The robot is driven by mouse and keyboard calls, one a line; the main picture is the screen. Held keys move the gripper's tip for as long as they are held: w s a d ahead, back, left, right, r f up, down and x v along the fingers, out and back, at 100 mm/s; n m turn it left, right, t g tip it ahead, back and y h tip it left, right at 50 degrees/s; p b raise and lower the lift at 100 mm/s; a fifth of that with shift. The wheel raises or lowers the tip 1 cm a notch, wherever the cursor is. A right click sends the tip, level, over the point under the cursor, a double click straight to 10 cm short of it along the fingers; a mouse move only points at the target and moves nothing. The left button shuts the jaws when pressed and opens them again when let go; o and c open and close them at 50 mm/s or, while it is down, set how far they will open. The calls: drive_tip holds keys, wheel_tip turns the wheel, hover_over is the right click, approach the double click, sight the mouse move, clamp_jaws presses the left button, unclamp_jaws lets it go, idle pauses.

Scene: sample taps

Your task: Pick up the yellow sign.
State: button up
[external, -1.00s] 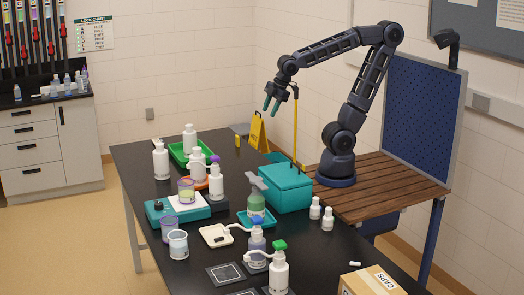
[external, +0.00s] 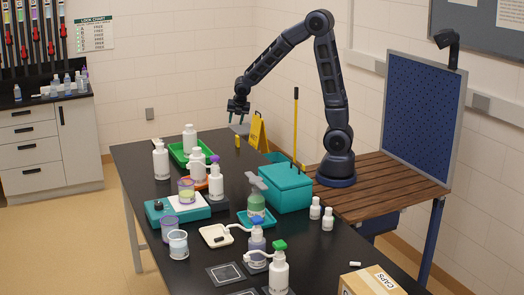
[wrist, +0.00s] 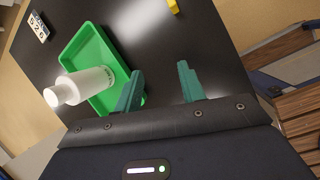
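The yellow sign (external: 257,132) is an upright folding sign with dark lettering, near the far right side of the black table in the external view; I cannot tell whether it stands on the table or behind it. A small yellow piece (external: 237,141) is just left of it. A yellow thing (wrist: 172,5) is cut off at the top of the wrist view, and I cannot tell which of the two it is. My gripper (external: 238,118) is raised over the far end of the table, left of the sign. In the wrist view its teal fingers (wrist: 160,72) are apart with nothing between them.
A green tray (wrist: 74,50) with a white bottle (wrist: 82,84) lies left below my gripper. A teal box (external: 285,190) and an upright yellow pole (external: 295,120) are nearer on the right. Dark tabletop (wrist: 150,30) ahead of the fingers is mostly clear.

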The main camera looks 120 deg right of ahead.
sight(237, 136)
drive_tip(key=shift+s+d+f+n+g, duration=0.15)
drive_tip(key=shift+s+d+f+n, duration=0.6)
drive_tip(key=shift+d+f, duration=1.7)
drive_tip(key=shift+s+d+f+n+g, duration=0.1)
drive_tip(key=shift+s+d+f+n, duration=0.2)
drive_tip(key=shift+s+d+f, duration=1.45)
drive_tip(key=shift+s+d+f+n+g, duration=0.2)
drive_tip(key=shift+d+f+n, duration=0.35)
drive_tip(key=shift+d+f, duration=2.55)
drive_tip(key=shift+a+f, duration=0.95)
clamp_jaws()
